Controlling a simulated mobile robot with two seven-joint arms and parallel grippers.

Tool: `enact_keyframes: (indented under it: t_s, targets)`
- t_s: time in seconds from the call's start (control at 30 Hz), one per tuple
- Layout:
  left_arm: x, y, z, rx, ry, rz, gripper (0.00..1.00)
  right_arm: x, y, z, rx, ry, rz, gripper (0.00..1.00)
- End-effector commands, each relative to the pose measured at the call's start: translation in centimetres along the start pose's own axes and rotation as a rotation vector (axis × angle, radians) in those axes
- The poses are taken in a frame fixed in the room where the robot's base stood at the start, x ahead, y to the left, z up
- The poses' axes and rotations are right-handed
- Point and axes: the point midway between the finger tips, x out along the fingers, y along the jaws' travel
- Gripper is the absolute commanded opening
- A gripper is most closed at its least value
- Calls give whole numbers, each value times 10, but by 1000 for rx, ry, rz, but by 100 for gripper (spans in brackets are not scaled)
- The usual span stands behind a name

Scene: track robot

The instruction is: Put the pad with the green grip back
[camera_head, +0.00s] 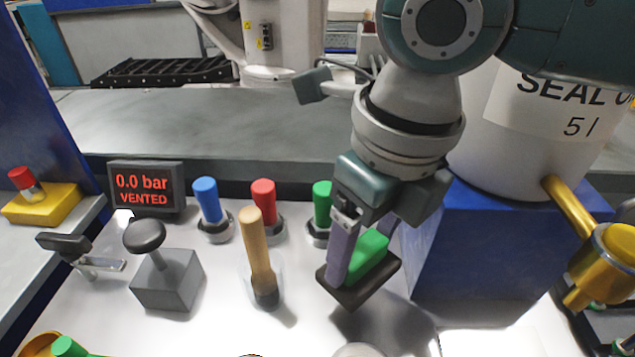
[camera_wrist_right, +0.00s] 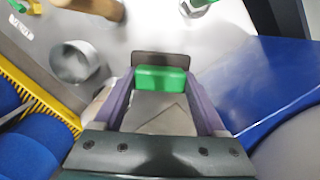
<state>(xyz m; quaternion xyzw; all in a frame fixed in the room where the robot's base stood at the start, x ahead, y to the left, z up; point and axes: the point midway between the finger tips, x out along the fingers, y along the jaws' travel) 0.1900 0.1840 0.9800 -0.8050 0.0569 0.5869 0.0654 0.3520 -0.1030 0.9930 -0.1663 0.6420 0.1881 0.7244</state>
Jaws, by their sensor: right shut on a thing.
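The pad with the green grip (camera_head: 368,256) has a dark flat base and a green block on top. My right gripper (camera_head: 362,250) is shut on the green grip and holds the pad tilted, over the white worktop in front of the blue block. In the right wrist view the green grip (camera_wrist_right: 160,79) sits between the two purple fingers, with the dark pad beyond it. Whether the pad touches the worktop is hard to tell. My left gripper is not in view.
Blue (camera_head: 207,200), red (camera_head: 264,204) and green (camera_head: 322,204) knobs stand behind. A wooden-handled tool (camera_head: 256,250) stands left of the pad. A display (camera_head: 146,189) reads 0.0 bar VENTED. A white SEAL bucket (camera_head: 530,140) sits on the blue block (camera_head: 480,245), with a yellow spout at right.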

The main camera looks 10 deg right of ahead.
Motion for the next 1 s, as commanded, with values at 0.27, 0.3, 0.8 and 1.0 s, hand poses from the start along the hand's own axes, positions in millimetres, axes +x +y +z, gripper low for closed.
enact_keyframes:
  t_s: [0.27,0.3,0.8,1.0]
  targets:
    - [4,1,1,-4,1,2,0,32,0,-4,0,2,0,22]
    - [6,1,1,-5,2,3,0,40,0,-6,2,3,0,22]
    - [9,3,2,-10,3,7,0,61,0,-7,0,-1,-1,22]
    - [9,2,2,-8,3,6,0,61,0,-7,0,-1,-1,92]
